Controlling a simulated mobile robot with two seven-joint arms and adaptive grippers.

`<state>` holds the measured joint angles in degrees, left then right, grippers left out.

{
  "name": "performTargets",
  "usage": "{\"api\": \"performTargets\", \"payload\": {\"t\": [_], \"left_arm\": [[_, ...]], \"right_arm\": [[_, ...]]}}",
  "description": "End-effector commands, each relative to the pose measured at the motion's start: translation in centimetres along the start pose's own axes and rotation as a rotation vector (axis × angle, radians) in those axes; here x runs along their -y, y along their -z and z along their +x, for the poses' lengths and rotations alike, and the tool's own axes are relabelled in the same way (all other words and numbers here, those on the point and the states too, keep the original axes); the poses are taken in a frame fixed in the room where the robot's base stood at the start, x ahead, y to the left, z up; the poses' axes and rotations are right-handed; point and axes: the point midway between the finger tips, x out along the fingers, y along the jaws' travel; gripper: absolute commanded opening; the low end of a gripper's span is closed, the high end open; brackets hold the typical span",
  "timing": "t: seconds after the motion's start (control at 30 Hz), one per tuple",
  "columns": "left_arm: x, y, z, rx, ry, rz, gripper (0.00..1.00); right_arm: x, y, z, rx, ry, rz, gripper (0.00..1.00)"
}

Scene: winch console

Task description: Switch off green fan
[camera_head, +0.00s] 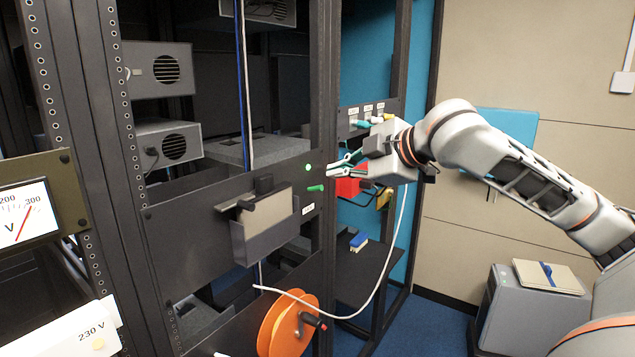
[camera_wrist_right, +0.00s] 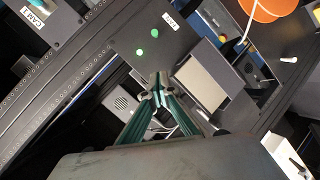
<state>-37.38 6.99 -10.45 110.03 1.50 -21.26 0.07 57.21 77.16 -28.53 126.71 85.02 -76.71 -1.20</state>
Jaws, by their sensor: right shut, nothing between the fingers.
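A small green lever (camera_head: 316,188) sits on the dark rack panel, below a lit green lamp (camera_head: 308,167) and above a white label (camera_head: 308,209). In the right wrist view the lever (camera_wrist_right: 154,33) lies beside the label, which seems to read FAN (camera_wrist_right: 170,20), with the lamp (camera_wrist_right: 139,52) on its other side. My right gripper (camera_head: 330,172) is shut and empty, just right of the lamp and lever in the head view. In the wrist view its fingertips (camera_wrist_right: 157,85) appear apart from the lever. My left gripper is not in view.
A grey holder (camera_head: 265,240) juts from the panel left of the lever. An orange reel (camera_head: 288,325) with a white cable hangs below. Other coloured toggles (camera_head: 376,118) sit on a panel behind my gripper, near a red box (camera_head: 348,186). A rack post (camera_head: 322,120) stands close by.

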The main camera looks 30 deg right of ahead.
Motion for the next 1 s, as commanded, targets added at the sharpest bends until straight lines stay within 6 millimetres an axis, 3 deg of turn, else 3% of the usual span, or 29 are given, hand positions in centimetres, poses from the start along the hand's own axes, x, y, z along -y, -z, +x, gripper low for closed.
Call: {"api": "performTargets", "payload": {"t": [0.37,0.9,1.0], "left_arm": [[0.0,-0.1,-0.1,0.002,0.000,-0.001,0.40],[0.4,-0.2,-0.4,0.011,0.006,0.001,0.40],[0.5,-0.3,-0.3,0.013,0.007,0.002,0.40]], "right_arm": [[0.1,0.1,0.8,-0.003,0.001,0.003,0.00],[0.1,0.2,10.5,-0.004,0.003,0.004,0.00],[0.1,-1.9,10.6,0.003,0.001,0.002,0.00]]}}
